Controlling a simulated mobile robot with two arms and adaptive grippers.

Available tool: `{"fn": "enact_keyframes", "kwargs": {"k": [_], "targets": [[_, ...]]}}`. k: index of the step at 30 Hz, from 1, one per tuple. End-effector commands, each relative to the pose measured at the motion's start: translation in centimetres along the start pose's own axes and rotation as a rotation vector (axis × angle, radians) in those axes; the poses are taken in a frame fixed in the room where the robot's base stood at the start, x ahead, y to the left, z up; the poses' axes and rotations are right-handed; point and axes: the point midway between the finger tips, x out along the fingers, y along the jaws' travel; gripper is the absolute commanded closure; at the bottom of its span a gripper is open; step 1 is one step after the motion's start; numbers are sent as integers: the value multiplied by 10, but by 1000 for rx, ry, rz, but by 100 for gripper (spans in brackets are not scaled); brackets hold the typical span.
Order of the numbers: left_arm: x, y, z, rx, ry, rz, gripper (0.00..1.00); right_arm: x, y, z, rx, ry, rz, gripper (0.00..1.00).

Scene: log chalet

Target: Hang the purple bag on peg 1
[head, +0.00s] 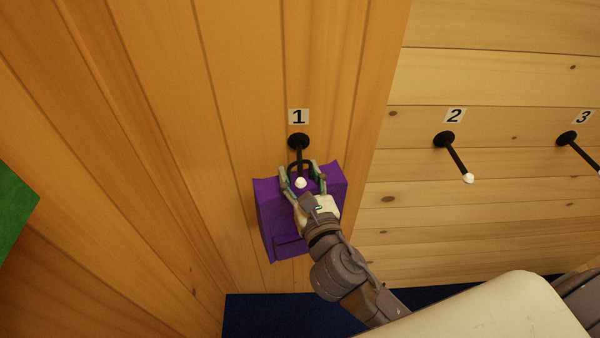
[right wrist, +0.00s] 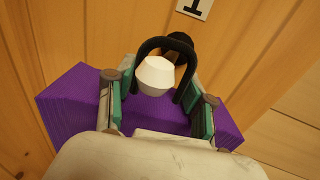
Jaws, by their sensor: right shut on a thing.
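The purple bag (head: 278,222) is upright in front of the wall under the label 1. It also shows in the right wrist view (right wrist: 72,100). Peg 1 (head: 299,151) is black with a white tip (right wrist: 155,75). My right gripper (head: 303,178) is shut on the bag, its fingers at either side of the black handle (right wrist: 163,43). In the right wrist view the handle arches above the white tip, and the peg appears to pass through the loop. Whether the handle rests on the peg I cannot tell. My left gripper is not in view.
Peg 2 (head: 457,160) and peg 3 (head: 582,150) stick out of the wall to the right, both bare. A green thing (head: 14,212) is at the left edge. The dark blue floor (head: 265,315) shows below.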

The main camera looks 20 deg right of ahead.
Motion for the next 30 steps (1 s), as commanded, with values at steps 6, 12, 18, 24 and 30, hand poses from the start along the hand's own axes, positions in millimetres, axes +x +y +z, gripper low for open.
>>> {"fn": "enact_keyframes", "kwargs": {"k": [6,12,18,24,30], "targets": [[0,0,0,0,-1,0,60,0,0,2,0,-4,0,100],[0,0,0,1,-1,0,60,0,0,2,0,-4,0,37],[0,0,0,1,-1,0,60,0,0,1,0,-2,0,18],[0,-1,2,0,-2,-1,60,0,0,-2,0,4,-1,18],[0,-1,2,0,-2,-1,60,-17,0,-2,0,5,1,18]]}}
